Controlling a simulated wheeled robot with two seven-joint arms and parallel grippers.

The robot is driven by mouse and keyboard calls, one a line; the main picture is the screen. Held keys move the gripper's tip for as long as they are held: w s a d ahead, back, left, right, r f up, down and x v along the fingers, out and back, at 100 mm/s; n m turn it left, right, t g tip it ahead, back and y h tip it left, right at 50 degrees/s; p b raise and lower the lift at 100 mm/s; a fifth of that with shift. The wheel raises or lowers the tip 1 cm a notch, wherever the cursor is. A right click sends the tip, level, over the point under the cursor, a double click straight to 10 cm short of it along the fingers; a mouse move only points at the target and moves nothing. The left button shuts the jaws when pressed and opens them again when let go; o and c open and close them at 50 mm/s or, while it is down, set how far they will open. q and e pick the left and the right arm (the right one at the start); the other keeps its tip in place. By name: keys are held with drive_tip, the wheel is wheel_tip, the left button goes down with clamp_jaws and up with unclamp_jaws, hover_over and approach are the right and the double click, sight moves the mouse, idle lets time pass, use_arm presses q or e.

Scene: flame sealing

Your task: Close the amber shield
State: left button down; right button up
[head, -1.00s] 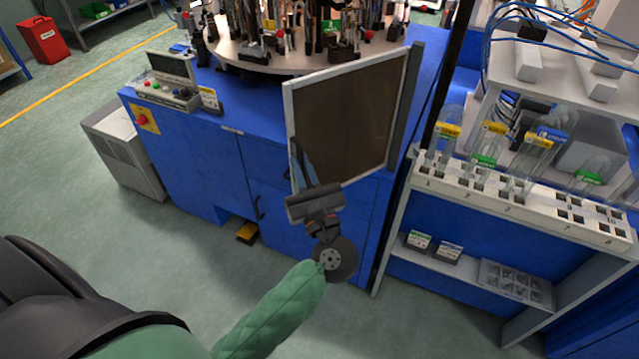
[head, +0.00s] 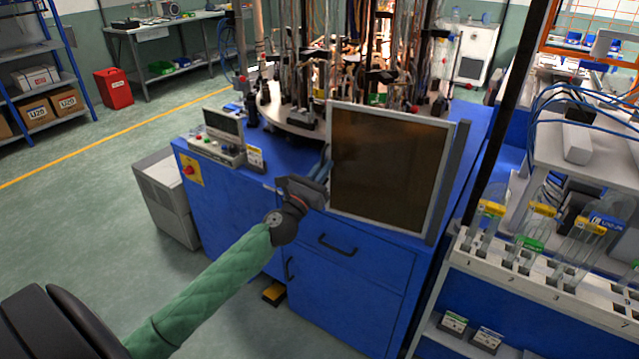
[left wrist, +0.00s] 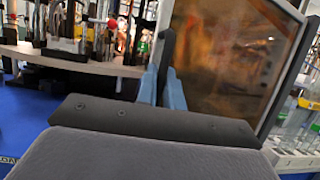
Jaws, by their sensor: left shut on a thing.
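The amber shield (head: 388,170) is a brown see-through panel in a light frame. It stands upright at the front of the blue machine cabinet, with its right edge by a grey post (head: 447,185). It now faces me, roughly along the cabinet front. In the left wrist view the fingers (left wrist: 165,88) meet the shield's near edge, and the amber panel (left wrist: 235,60) fills the upper right. My right gripper is not in view.
Behind the shield is a round turntable (head: 290,122) crowded with fixtures and glass tubes. A control box (head: 216,150) sits on the left of the blue top. A rack (head: 560,270) with labelled tubes stands right. Open floor lies left.

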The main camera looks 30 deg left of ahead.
sight(328, 158)
use_arm(q)
drive_tip(key=shift+h, duration=0.4)
drive_tip(key=w, duration=0.2)
drive_tip(key=w+a, duration=0.1)
drive_tip(key=w, duration=0.1)
drive_tip(key=shift+w+r, duration=0.1)
drive_tip(key=shift+w, duration=0.25)
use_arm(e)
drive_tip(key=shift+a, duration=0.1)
use_arm(q)
drive_tip(key=shift+w, duration=0.1)
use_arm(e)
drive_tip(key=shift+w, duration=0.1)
use_arm(q)
drive_tip(key=c, duration=1.5)
unclamp_jaws()
drive_tip(key=shift+c, duration=0.2)
drive_tip(key=shift+w, duration=0.1)
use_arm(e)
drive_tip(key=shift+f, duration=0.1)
